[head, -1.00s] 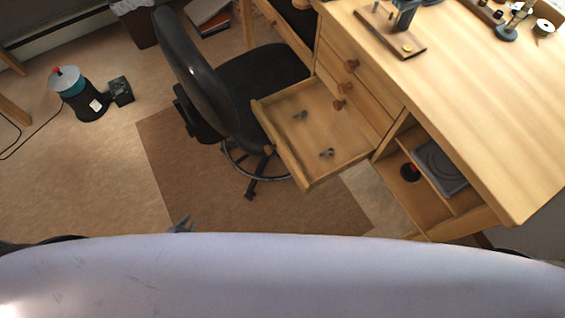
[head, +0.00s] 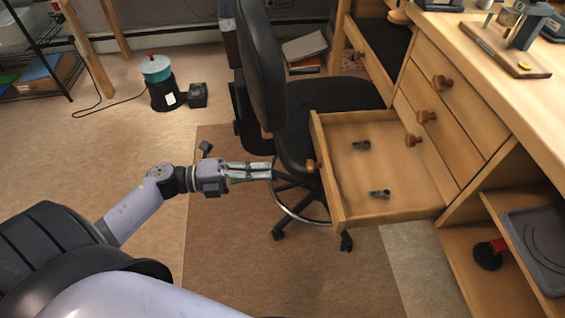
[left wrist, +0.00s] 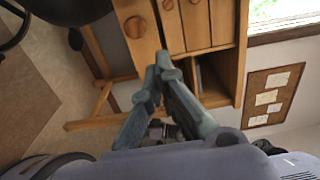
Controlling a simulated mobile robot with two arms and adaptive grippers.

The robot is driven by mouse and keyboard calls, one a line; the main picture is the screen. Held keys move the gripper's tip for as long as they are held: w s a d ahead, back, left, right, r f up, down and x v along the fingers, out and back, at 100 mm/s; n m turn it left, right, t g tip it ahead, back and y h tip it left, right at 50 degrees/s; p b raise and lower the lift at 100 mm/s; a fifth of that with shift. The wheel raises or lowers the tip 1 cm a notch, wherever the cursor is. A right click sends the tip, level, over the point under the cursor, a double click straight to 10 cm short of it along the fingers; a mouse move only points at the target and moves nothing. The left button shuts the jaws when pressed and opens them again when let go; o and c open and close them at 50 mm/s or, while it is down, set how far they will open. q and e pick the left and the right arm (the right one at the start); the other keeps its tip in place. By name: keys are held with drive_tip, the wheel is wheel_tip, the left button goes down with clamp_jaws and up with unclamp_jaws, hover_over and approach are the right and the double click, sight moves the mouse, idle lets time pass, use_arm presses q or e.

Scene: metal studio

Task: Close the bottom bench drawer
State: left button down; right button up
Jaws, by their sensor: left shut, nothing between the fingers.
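The bottom bench drawer (head: 326,182) is pulled out of the wooden bench in the head view. Its front, with a round wooden knob (head: 312,165), faces left. Two small dark items (head: 380,193) lie inside. My left gripper (head: 271,170) is shut and empty, to the left of the drawer front and roughly in line with the knob. A gap shows between fingertips and knob in the picture. In the left wrist view the closed fingers (left wrist: 163,62) point at wooden fronts with round knobs (left wrist: 135,27); I cannot tell which drawer each is. My right gripper is out of view.
A black swivel chair (head: 262,65) stands behind the gripper, close to the drawer's left side. Closed drawers with knobs (head: 427,116) sit above and beyond the open one. An open shelf (head: 450,262) is at right.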

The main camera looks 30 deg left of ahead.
sight(318, 167)
use_arm(q)
drive_tip(key=x, duration=1.2)
drive_tip(key=shift+w+d, duration=0.15)
drive_tip(key=shift+w, duration=0.05)
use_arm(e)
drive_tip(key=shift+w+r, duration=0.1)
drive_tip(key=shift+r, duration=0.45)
use_arm(q)
drive_tip(key=shift+w+d+r, duration=0.1)
drive_tip(key=shift+w+d, duration=0.2)
drive_tip(key=shift+d, duration=0.1)
drive_tip(key=p+x, duration=0.1)
drive_tip(key=x, duration=0.8)
drive_tip(key=shift+w, duration=0.1)
drive_tip(key=x, duration=0.9)
drive_tip(key=shift+w+d, duration=0.15)
drive_tip(key=shift+d, duration=0.05)
drive_tip(key=shift+w+d, duration=0.35)
drive_tip(key=shift+d, duration=0.25)
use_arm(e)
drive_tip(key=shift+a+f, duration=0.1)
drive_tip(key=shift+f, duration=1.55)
use_arm(q)
drive_tip(key=shift+a, duration=0.1)
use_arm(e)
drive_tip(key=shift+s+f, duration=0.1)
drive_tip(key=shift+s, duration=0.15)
